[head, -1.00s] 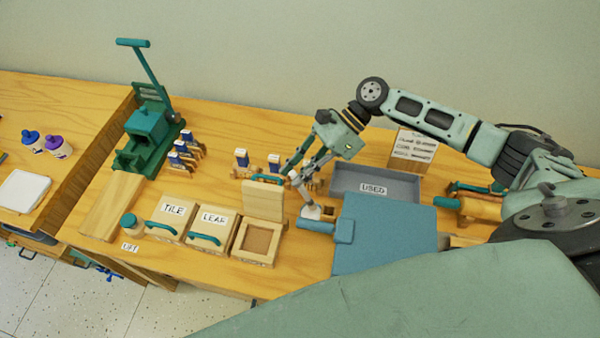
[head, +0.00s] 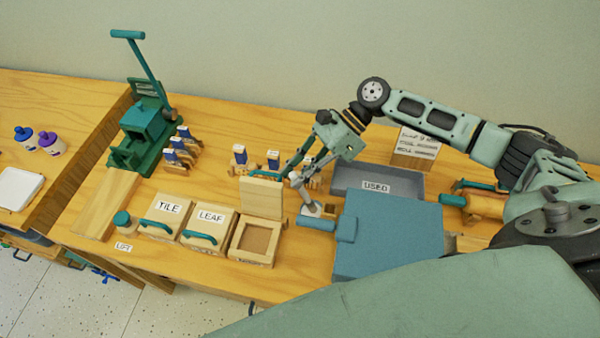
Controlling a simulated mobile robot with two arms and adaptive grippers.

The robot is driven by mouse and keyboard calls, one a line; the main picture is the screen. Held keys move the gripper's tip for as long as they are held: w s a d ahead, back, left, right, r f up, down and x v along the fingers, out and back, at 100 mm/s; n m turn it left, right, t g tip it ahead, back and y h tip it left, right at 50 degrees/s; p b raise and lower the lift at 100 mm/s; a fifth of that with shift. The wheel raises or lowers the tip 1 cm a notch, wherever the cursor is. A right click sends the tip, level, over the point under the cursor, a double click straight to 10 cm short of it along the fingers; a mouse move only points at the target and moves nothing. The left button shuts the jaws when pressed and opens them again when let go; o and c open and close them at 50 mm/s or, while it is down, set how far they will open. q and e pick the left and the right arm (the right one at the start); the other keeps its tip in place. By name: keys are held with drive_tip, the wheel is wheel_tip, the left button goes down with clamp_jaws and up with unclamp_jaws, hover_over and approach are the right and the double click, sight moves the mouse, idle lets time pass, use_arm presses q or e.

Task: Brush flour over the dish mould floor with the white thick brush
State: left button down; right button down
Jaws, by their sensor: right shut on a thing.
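The open mould (head: 252,250), a square wooden box with a brown recessed floor, stands right of the LEAF box, its lid (head: 262,197) upright behind it; I take it as the dish mould. My right gripper (head: 300,178) is to the right of this mould and points down. It is shut on the white brush (head: 307,194), held nearly upright with its pale wide end down beside the blue slab. Whether that end touches anything is not clear. I cannot make out flour on the mould floor. My left gripper is out of view.
Closed boxes marked TILE (head: 160,219) and LEAF (head: 205,232) stand left of the open mould. A grey USED tray (head: 378,184) and a large blue slab (head: 385,240) are at right. Blue-labelled wooden holders (head: 180,148) and a green press (head: 148,130) stand behind.

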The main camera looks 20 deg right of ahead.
drive_tip(key=shift+f, duration=0.55)
idle(0.4)
drive_tip(key=shift+s+f+p, duration=0.1)
drive_tip(key=shift+f+p, duration=0.05)
drive_tip(key=shift+p, duration=0.35)
idle(2.3)
wheel_tip(320, 180, up, 7)
drive_tip(key=p, duration=0.9)
drive_tip(key=shift+r, duration=0.2)
idle(0.6)
